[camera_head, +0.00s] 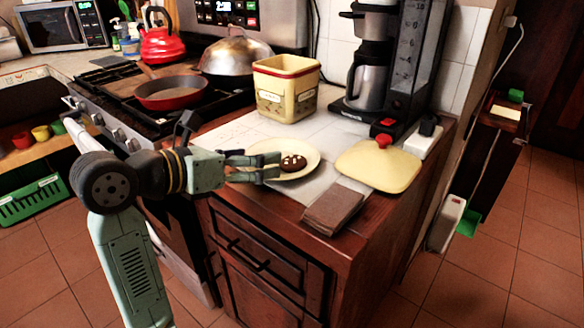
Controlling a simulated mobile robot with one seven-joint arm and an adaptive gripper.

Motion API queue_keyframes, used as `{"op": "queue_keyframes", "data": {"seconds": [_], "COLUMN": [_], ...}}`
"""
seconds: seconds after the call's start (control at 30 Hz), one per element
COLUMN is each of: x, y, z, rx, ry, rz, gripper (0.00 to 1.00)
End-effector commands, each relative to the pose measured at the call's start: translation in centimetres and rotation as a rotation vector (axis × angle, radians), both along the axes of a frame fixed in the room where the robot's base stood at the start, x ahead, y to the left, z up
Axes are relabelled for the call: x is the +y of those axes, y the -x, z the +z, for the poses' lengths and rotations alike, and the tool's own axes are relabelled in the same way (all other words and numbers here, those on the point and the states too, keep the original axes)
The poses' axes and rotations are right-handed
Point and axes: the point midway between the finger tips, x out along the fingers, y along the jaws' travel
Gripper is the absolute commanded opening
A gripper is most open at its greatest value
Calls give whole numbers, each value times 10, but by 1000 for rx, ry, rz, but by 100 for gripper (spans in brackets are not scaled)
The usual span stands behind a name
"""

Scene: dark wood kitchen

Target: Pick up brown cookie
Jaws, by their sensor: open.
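A brown cookie (293,162) with pale spots lies on a cream plate (303,150) on the white-tiled counter. My gripper (276,168) reaches in from the left, over the plate's left side, with its fingers pointing right at the cookie. It is open and holds nothing. The fingertips are close to the cookie's left edge; I cannot tell whether they touch it. The gripper hides part of the plate's left side.
A yellow canister (285,92) stands behind the plate. A cream lid with a red knob (378,165) and a brown book-like block (335,208) lie to the right. A coffee maker (372,75) stands behind. A stove with a red pan (171,92) is at left.

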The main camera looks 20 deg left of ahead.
Motion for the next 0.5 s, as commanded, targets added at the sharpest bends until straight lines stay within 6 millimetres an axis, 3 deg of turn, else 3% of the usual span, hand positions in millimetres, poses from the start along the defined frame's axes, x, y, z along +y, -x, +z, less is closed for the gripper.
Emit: {"op": "queue_keyframes", "data": {"seconds": [0.1, 0.5], "x": [8, -11], "y": [-5, -47], "z": [-18, -37], "rx": [63, 67], "ry": [-25, -28], "rz": [30, 32], "gripper": [72, 72]}}
